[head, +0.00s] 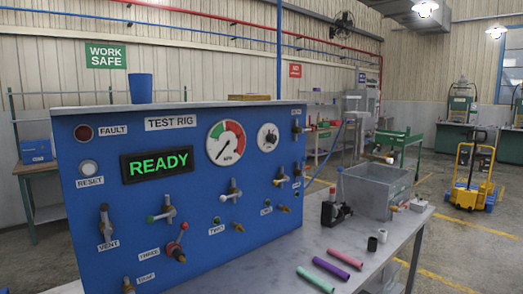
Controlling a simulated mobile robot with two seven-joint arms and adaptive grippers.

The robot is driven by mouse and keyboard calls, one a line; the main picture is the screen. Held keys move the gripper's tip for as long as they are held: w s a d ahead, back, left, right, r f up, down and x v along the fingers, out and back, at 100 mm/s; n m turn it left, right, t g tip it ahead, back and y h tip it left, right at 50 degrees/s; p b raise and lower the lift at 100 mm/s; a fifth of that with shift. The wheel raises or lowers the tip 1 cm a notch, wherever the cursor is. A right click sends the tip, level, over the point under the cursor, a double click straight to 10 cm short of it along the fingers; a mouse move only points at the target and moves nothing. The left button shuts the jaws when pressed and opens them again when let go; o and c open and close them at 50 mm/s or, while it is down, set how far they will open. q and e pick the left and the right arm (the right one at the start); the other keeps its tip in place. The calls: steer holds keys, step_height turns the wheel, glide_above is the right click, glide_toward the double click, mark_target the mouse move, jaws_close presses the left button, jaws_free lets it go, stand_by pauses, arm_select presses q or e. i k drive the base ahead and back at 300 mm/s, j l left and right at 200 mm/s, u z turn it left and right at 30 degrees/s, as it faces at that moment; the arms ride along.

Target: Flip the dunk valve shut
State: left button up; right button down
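A blue test rig panel (110,180) stands on the bench and carries several small valves. No label clearly reads "dunk". A lower-left label (146,279) is too small to read surely, with a brass valve (128,286) beside it, cut by the bottom edge. A valve with a red-knobbed lever (178,246) sits near the label THREE. A vent valve (105,222) is at the left. Right of the panel, a grey open tub (372,196) stands beside a black block with a red-topped upright part (337,205). Neither gripper is in view.
Pink (316,279), purple (331,268) and green (346,251) tubes lie on the bench (285,262) near its front edge. Small parts sit near the tub. A blue cup (141,88) stands on top of the panel. A yellow pallet truck (468,180) is on the floor behind.

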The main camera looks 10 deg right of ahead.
mark_target(303, 174)
steer(key=i+l, duration=0.15)
steer(key=l, duration=0.15)
steer(key=i+l+u, duration=0.15)
steer(key=i+l, duration=0.2)
steer(key=l, duration=0.3)
steer(key=i+l+u, duration=0.1)
steer(key=l, duration=0.25)
steer(key=i+l, duration=0.2)
steer(key=i+l+u, duration=0.15)
steer(key=l, duration=0.3)
